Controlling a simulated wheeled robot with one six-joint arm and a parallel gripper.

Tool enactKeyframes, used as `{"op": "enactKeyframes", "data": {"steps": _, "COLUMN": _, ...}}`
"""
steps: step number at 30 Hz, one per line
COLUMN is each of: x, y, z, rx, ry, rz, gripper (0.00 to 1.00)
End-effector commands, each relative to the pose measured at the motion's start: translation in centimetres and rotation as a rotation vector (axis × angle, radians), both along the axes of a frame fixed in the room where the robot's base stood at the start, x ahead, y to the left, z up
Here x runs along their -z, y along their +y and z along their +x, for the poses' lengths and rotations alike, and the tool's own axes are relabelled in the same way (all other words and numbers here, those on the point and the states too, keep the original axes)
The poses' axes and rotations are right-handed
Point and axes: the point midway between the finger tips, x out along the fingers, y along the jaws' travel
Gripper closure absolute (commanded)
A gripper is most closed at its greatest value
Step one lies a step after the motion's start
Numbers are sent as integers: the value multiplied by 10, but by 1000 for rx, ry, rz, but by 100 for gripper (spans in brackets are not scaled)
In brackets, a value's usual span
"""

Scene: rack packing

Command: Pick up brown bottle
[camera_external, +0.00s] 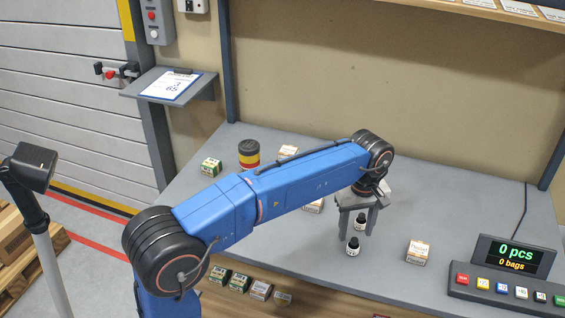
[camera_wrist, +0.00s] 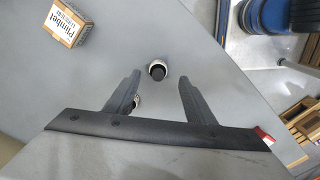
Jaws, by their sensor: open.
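I cannot tell which is the brown one. In the wrist view one bottle (camera_wrist: 157,70) appears between the fingertips of my gripper (camera_wrist: 158,79), cap towards the camera. No finger clearly touches either bottle.
A small box (camera_external: 417,252) stands right of the bottles; another box (camera_external: 314,206) is to their left. A striped can (camera_external: 249,154) and a green box (camera_external: 211,168) are at the back left. A counter with buttons (camera_external: 507,259) is at the right. The back right tabletop is clear.

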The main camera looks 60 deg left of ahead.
Motion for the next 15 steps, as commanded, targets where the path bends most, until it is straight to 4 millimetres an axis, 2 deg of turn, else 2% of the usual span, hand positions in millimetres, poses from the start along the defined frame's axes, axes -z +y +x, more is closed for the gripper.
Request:
{"op": "enactKeyframes", "data": {"steps": 5, "x": 12, "y": 0, "z": 1, "rx": 0, "ry": 2, "rz": -1, "gripper": 51}}
{"op": "enactKeyframes", "data": {"steps": 15, "x": 51, "y": 1, "z": 4, "rx": 0, "ry": 0, "rz": 0, "gripper": 51}}
